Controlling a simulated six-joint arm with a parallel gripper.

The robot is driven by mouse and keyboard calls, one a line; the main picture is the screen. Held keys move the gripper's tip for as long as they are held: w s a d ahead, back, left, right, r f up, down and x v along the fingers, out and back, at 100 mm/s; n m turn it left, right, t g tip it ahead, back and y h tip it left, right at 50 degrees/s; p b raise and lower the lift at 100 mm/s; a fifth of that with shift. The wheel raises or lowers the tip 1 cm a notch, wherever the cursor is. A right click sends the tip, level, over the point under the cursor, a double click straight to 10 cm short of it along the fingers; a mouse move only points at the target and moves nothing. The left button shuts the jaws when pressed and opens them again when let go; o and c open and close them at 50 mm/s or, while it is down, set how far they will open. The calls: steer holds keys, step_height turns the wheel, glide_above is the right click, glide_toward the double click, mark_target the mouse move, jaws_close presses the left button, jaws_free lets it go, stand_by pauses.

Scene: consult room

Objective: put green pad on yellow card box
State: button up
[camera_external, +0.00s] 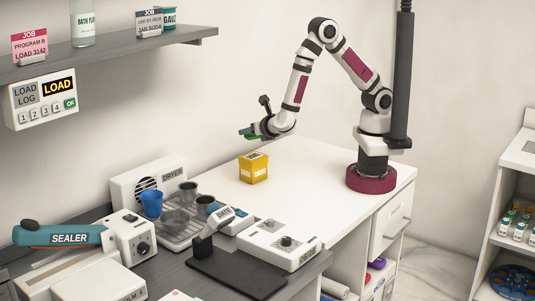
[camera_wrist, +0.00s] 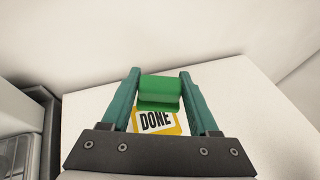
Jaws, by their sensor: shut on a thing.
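The green pad (camera_wrist: 160,90) is between the two teal fingers of my gripper (camera_wrist: 159,80) in the wrist view. My gripper is shut on it and holds it in the air. In the external view my gripper (camera_external: 247,133) shows small, above and slightly left of the yellow card box (camera_external: 253,172). The box stands upright on the white table. In the wrist view the box's top, with a white label reading DONE (camera_wrist: 156,121), shows below and beyond the pad. The pad hides part of the box there.
The white table (camera_external: 310,180) is clear around the box on its right. A dryer (camera_external: 149,186), a blue cup (camera_external: 151,204), metal cups and a tray stand to the left. A white device (camera_external: 283,243) is in front. A shelf (camera_external: 120,48) hangs at upper left.

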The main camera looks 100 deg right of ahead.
mark_target(253, 155)
step_height(253, 155, down, 6)
steer(key=shift+r, duration=0.1)
steer(key=o, duration=1.3)
steer(key=shift+o, duration=0.2)
